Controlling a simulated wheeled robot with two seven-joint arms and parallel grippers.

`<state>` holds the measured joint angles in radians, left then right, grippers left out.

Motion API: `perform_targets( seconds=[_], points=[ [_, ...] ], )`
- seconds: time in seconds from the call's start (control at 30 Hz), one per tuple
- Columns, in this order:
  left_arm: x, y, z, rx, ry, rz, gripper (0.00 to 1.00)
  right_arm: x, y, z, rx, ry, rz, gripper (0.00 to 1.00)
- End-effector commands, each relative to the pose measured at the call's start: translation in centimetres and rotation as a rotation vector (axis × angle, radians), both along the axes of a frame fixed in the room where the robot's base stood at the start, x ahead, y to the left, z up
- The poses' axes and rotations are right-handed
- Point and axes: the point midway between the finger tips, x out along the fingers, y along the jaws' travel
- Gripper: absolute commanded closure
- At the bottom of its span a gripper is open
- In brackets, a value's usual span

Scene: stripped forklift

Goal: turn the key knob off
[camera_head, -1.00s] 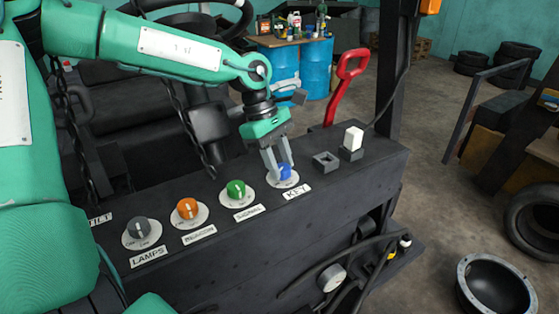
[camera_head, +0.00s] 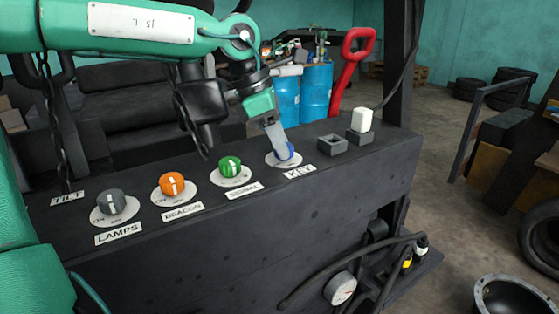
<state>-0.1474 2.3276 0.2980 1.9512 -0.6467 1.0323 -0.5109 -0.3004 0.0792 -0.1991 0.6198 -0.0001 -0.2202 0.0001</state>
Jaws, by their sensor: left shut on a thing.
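The blue key knob (camera_head: 285,151) sits on a round white dial on the dark panel, above the "KEY" label (camera_head: 300,172). My left gripper (camera_head: 280,146) reaches down from the upper left and is shut on the blue knob. Its fingers cover part of the knob, so its pointer mark is hidden and I cannot tell its setting. My right gripper is not in view.
Left of the key are the green signal knob (camera_head: 230,166), orange beacon knob (camera_head: 172,184) and grey lamps knob (camera_head: 111,203). Right of it stand an empty square socket (camera_head: 332,144), a white switch (camera_head: 361,120) and a red lever (camera_head: 351,70).

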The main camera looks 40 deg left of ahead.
Motion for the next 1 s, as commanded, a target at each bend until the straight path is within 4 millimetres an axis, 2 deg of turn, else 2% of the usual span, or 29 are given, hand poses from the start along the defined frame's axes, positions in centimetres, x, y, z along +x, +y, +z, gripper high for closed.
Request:
perform_targets(
  seconds=[0.03, 0.17, 0.2, 0.3, 0.5, 0.73, 1.0],
  points=[
    [0.0, 0.0, -0.6, 0.002, -0.005, 0.039, 0.89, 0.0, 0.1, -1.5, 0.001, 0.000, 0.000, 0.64],
    [-0.1, -0.1, -0.5, 0.002, -0.004, 0.145, 0.89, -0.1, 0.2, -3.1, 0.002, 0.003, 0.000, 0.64],
    [-0.1, -0.1, -0.5, 0.001, -0.004, 0.174, 0.89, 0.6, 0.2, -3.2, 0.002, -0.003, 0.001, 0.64],
    [-0.1, -0.2, -0.4, 0.002, -0.003, 0.239, 0.89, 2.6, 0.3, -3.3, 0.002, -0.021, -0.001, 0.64],
    [-0.2, -0.2, -0.2, 0.001, -0.003, 0.333, 0.89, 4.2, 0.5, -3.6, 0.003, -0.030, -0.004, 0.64],
    [-0.2, -0.2, 0.0, 0.001, -0.001, 0.384, 0.89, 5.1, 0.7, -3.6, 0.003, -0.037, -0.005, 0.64],
    [-0.2, -0.2, 0.1, 0.000, 0.000, 0.393, 0.89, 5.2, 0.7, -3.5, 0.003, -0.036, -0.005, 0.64]
  ],
)
